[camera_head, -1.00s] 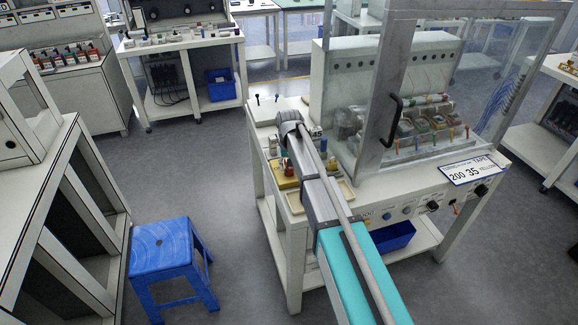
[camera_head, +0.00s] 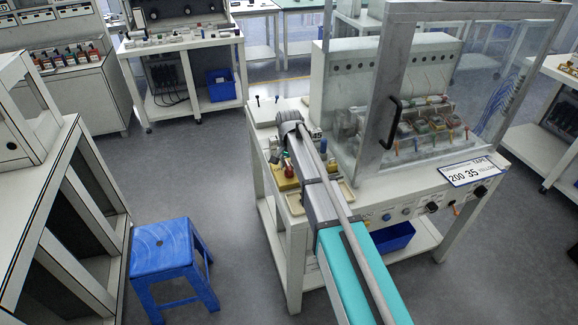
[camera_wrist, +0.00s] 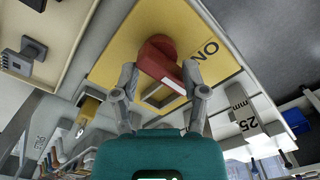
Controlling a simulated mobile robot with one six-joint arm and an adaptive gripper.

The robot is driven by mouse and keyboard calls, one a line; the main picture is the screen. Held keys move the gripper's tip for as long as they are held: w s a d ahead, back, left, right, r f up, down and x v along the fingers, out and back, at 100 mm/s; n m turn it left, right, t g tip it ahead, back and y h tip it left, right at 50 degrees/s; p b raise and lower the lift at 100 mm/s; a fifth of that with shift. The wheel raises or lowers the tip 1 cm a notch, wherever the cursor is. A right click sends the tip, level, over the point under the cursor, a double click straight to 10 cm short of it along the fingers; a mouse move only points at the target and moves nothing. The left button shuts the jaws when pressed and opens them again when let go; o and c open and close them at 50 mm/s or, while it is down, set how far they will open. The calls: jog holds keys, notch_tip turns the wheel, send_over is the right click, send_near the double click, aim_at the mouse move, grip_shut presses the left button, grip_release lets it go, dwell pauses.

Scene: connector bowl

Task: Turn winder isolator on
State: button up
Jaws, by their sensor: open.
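The winder isolator is a red rotary knob (camera_wrist: 158,58) on a yellow plate (camera_wrist: 115,58), with a black "ON" mark (camera_wrist: 206,51) on the plate to the right of the knob in the wrist view. My gripper (camera_wrist: 160,77) is open, with one fingertip at each side of the knob's lower part. Whether the fingers touch the knob is not clear. In the head view the yellow isolator box (camera_head: 284,184) sits on the left part of the machine's bench, beside my arm, with a little red on top.
A clear-walled guard (camera_head: 450,90) with a black handle (camera_head: 389,122) stands right of my arm. Knobs and buttons line the bench front (camera_head: 415,206).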

aim_at(289, 167)
jog(key=shift+r+p, duration=6.2)
jog(key=shift+r, duration=0.4)
jog(key=s+d+f+n+b, duration=0.1)
jog(key=s+d+n, duration=0.1)
jog(key=s+d, duration=0.6)
jog(key=s+d+f+n+b, duration=0.1)
jog(key=s+d+f+b, duration=0.1)
jog(key=s+d, duration=0.6)
jog(key=shift+s+d+n, duration=0.35)
jog(key=shift+s+n, duration=0.05)
jog(key=shift+s, duration=2.9)
jog(key=s, duration=0.1)
jog(key=s+d+n, duration=0.1)
jog(key=s, duration=0.1)
jog(key=shift+d+n, duration=0.15)
jog(key=shift+n, duration=0.15)
jog(key=shift+d, duration=0.1)
